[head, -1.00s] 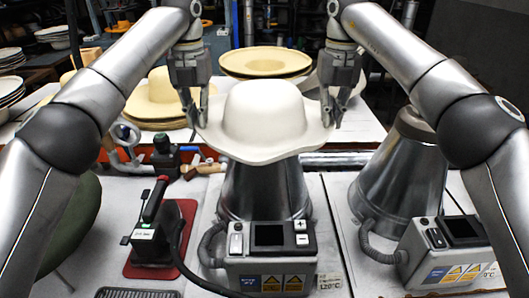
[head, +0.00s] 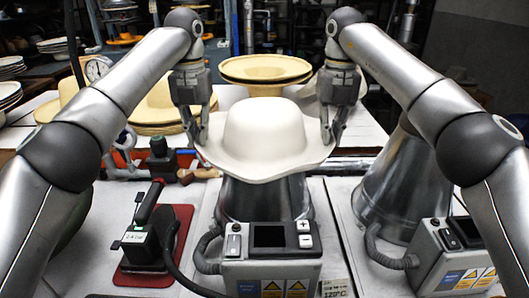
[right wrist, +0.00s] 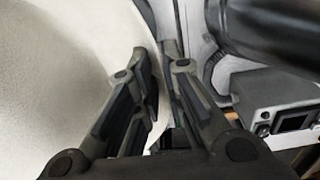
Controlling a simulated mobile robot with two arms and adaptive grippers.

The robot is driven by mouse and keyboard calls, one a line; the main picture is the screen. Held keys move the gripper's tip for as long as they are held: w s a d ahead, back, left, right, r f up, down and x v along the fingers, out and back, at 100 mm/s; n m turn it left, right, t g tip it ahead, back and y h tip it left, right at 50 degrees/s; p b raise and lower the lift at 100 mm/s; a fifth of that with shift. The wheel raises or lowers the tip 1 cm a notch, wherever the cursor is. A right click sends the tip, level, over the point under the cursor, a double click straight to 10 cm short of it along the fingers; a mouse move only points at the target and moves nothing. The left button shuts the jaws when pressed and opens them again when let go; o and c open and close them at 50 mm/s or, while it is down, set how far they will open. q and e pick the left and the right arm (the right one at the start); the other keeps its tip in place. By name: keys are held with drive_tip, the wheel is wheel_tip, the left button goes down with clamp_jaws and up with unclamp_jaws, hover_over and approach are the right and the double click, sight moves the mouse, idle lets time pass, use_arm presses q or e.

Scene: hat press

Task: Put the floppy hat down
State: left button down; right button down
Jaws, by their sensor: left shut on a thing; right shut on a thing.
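The white floppy hat (head: 264,128) is held level between my two grippers in the head view, crown up. It is over the metal cone of the middle hat press (head: 262,200); whether its underside touches the cone is hidden. My left gripper (head: 198,138) is shut on the left side of the brim. My right gripper (head: 331,138) is shut on the right side of the brim. In the right wrist view, the fingers (right wrist: 155,125) pinch the brim edge, and the pale hat (right wrist: 60,70) fills the left.
A second metal press (head: 400,190) stands close on the right. A black iron (head: 148,240) rests on a red mat (head: 180,215) at the left. Straw hats (head: 160,100) and a stack of tan hat brims (head: 265,68) stand on the table behind.

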use_arm(q)
drive_tip(key=c, duration=1.7)
unclamp_jaws()
drive_tip(key=shift+a+f, duration=0.1)
drive_tip(key=shift+a, duration=0.15)
use_arm(e)
drive_tip(key=c, duration=1.7)
unclamp_jaws()
drive_tip(key=shift+d+f, duration=0.1)
drive_tip(key=shift+d, duration=0.15)
use_arm(q)
drive_tip(key=shift+o, duration=0.8)
use_arm(e)
drive_tip(key=shift+o, duration=0.8)
use_arm(q)
drive_tip(key=shift+d, duration=0.15)
use_arm(e)
drive_tip(key=shift+a, duration=0.15)
